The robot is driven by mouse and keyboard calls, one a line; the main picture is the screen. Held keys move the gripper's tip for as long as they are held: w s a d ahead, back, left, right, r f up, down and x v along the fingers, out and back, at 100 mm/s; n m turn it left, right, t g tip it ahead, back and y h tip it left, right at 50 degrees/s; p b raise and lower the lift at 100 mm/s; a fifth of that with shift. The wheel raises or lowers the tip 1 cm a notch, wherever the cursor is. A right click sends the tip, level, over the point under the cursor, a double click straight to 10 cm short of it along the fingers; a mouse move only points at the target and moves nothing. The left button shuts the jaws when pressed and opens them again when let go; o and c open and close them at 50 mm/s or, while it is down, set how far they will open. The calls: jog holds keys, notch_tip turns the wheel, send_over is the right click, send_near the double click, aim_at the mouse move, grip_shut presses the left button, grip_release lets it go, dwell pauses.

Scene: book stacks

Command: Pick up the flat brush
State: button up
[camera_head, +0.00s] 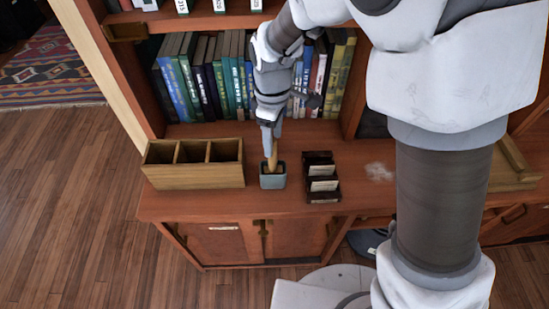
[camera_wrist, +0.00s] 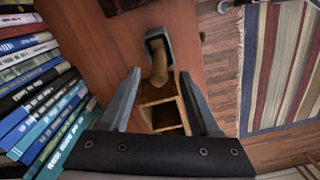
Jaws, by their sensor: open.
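The flat brush shows as a tan wooden handle (camera_head: 272,161) standing up out of a small grey cup (camera_head: 273,181) on the shelf ledge. In the wrist view the handle (camera_wrist: 158,66) rises from the cup (camera_wrist: 154,36) toward the camera, and its bristle end is not visible. My gripper (camera_head: 269,143) points down just above the cup, close to the handle's top. In the wrist view my gripper (camera_wrist: 161,74) is open, with one finger on each side of the handle and visible gaps between. The brush is not clamped.
A wooden box with compartments (camera_head: 195,176) stands left of the cup. A dark card rack (camera_head: 322,187) stands close on its right. Rows of books (camera_head: 208,82) stand behind on the shelf. The front edge of the ledge is near the cup. The rug (camera_wrist: 283,65) lies on the floor.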

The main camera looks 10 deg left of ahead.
aim_at(273, 162)
notch_tip(273, 162, down, 5)
jog(key=shift+w+f, duration=0.1)
jog(key=shift+f, duration=0.05)
grip_shut()
dwell(0.4)
